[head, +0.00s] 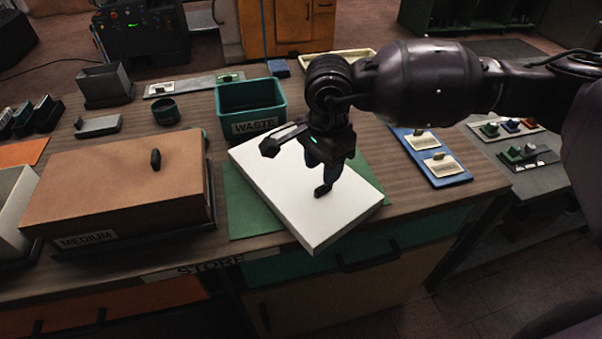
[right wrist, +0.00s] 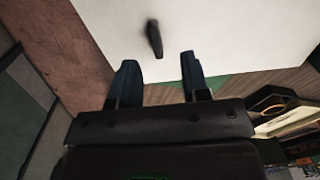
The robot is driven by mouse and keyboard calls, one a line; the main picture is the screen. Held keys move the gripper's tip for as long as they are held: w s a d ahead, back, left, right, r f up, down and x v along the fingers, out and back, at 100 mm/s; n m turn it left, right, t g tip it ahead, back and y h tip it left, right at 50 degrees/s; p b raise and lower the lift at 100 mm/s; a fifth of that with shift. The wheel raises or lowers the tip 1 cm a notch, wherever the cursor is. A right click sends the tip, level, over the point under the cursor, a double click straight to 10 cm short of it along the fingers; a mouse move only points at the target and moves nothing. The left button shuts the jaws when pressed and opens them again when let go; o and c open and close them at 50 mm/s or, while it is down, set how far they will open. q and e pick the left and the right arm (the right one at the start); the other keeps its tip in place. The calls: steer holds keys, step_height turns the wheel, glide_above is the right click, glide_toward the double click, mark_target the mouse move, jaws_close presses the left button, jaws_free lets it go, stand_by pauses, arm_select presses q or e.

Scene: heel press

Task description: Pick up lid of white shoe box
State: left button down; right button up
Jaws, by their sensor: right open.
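My right gripper (head: 322,170) is over the lid, pointing down at the knob. In the right wrist view the gripper (right wrist: 159,72) is open and empty, with its two dark blue fingers apart. The knob (right wrist: 154,38) shows just past the fingertips, roughly between them in the picture, over the white lid surface (right wrist: 225,35). My left gripper is not in view.
A brown box (head: 120,190) marked MEDIUM stands to the left, close to the mat. A green WASTE bin (head: 250,106) is behind the lid. A blue tray (head: 430,158) with cards lies to the right. Bare wood (head: 480,178) shows near the table's right edge.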

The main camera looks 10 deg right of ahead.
mark_target(300, 173)
steer(key=shift+s+d+f, duration=0.1)
steer(key=shift+f, duration=1.25)
steer(key=shift+s+d+f, duration=0.1)
steer(key=shift+f, duration=1.2)
steer(key=shift+c, duration=0.3)
jaws_close()
